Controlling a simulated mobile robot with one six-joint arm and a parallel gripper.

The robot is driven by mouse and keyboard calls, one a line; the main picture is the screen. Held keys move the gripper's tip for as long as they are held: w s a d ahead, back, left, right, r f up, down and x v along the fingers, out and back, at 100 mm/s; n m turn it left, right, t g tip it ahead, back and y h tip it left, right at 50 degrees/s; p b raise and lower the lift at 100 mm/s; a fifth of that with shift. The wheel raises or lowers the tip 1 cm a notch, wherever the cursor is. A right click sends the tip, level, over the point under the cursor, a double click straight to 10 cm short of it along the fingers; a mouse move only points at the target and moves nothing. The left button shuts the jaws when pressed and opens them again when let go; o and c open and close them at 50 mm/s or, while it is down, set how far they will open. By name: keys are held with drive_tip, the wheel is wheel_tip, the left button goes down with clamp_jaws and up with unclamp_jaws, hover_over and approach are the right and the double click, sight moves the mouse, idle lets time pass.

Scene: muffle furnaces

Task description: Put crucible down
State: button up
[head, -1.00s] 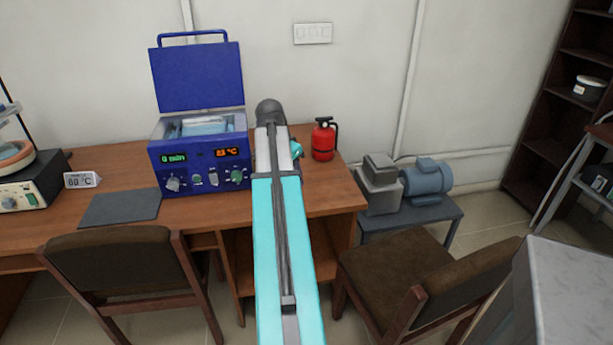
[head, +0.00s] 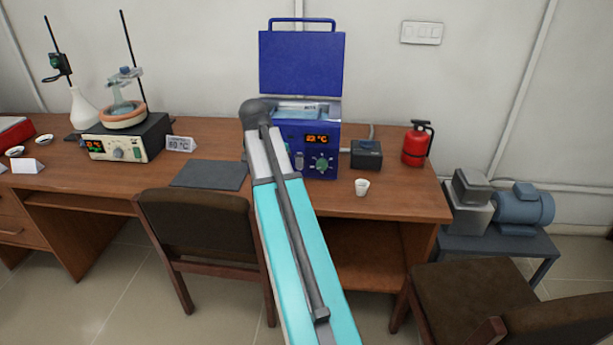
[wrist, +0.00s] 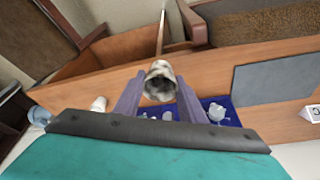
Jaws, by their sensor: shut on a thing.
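In the wrist view, my gripper (wrist: 158,92) is shut on a crucible (wrist: 160,72), a pale cup with a dark, stained inside, its mouth facing the camera. The crucible appears above or near the wooden table edge, in front of the blue furnace; I cannot tell its height. In the head view my arm hides the gripper and the held crucible. A second small white cup (head: 361,187) stands upright on the table, right of the furnace; it also shows in the wrist view (wrist: 98,104). A dark grey mat (head: 210,175) lies bare on the table, left of the arm.
The blue furnace (head: 303,64) has its lid raised. A black box (head: 366,154) and a red extinguisher (head: 416,145) stand right of it. A heater with a flask (head: 130,138) and a temperature sign (head: 180,144) are left. Chairs (head: 200,225) stand at the table's front.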

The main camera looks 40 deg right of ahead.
drive_tip(key=w+a+n+t+y+b, duration=0.1)
drive_tip(key=a+n, duration=0.4)
drive_tip(key=a, duration=0.6)
drive_tip(key=w+a+f+n+y+b, duration=0.1)
drive_tip(key=w+a+n, duration=0.3)
drive_tip(key=a, duration=0.8)
drive_tip(key=w+a+n+t+y+b, duration=0.1)
drive_tip(key=a+n, duration=0.5)
drive_tip(key=a, duration=0.6)
drive_tip(key=shift+w+a+f+t+b, duration=0.25)
drive_tip(key=shift+w+b, duration=0.25)
drive_tip(key=shift+w, duration=0.7)
drive_tip(key=shift+s, duration=0.1)
